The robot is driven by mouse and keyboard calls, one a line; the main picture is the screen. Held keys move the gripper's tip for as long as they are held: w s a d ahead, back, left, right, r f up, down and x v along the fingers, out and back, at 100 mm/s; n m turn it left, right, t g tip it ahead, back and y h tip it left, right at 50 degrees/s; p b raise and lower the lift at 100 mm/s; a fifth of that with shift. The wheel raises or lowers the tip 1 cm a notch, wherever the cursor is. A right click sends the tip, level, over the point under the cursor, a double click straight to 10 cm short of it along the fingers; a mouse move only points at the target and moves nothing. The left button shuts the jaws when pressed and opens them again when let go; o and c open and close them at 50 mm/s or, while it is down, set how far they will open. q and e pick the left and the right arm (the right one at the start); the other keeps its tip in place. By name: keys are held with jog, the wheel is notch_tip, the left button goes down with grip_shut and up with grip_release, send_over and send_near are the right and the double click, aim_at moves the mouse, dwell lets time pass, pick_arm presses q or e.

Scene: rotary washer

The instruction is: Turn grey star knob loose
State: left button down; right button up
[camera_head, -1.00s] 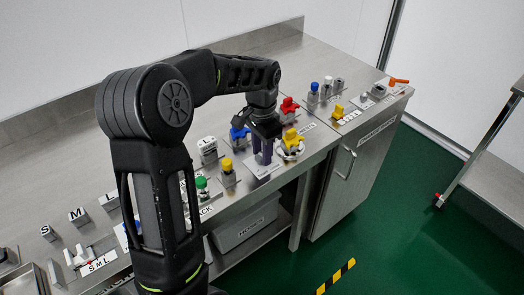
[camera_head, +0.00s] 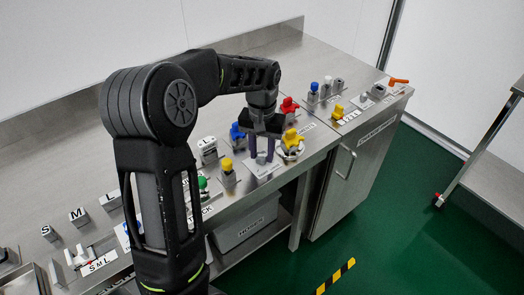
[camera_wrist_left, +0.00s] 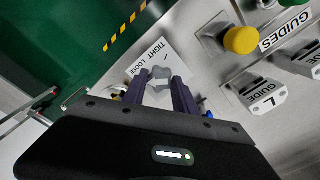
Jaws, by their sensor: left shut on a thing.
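The grey star knob (camera_wrist_left: 159,84) shows in the left wrist view between the two purple fingers of my left gripper (camera_wrist_left: 160,78). The fingers press on it from both sides, and it sits on the bench panel. A white label (camera_wrist_left: 150,62) reading TIGHT and LOOSE lies beside the knob. In the head view my left gripper (camera_head: 261,158) points down at the bench front; the knob is too small and covered there to make out clearly. My right gripper is not in view.
Yellow (camera_head: 291,138), red (camera_head: 289,107) and blue (camera_head: 237,133) knobs stand close around the gripper. A yellow-capped knob (camera_head: 227,168) is to its left. The steel bench (camera_head: 262,60) is clear toward the back wall.

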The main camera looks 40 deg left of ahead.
aim_at(262, 155)
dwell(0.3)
pick_arm(q)
jog(key=c, duration=1)
grip_release()
notch_tip(262, 155, up, 8)
jog(key=shift+f, duration=0.1)
